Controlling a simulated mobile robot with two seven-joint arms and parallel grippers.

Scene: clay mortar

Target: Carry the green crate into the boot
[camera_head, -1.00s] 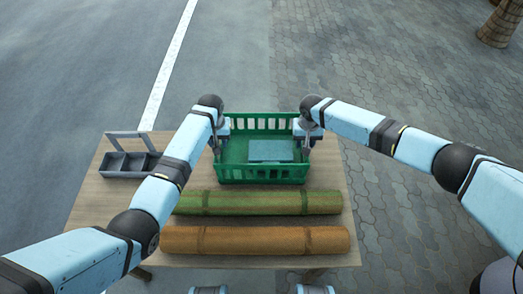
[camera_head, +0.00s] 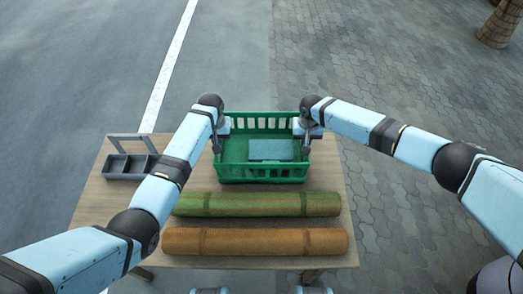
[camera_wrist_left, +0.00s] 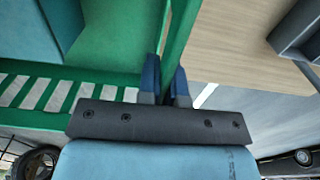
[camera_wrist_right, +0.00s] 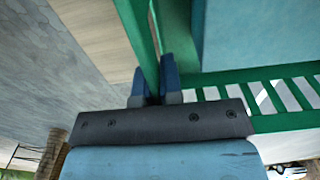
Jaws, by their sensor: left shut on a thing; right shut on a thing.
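The green crate (camera_head: 234,172) is at the far part of the table, with slatted walls and a flat blue-grey thing (camera_head: 270,150) inside it. My left gripper (camera_head: 217,146) is shut on the crate's left wall; in the left wrist view its fingers (camera_wrist_left: 165,88) straddle the green rim. My right gripper (camera_head: 306,146) is shut on the right wall; in the right wrist view its fingers (camera_wrist_right: 153,88) straddle that rim. I cannot tell whether the crate's bottom touches the table. No boot shows in the head view.
A wooden table (camera_head: 100,200) bears a grey divided carrier (camera_head: 128,165) with a handle at the left, and a green roll (camera_head: 258,204) and an orange-brown roll (camera_head: 255,241) at the near side. Paving lies right, asphalt left. A woven basket-like thing (camera_head: 497,25) stands far right. A car wheel (camera_wrist_left: 38,163) shows in the left wrist view.

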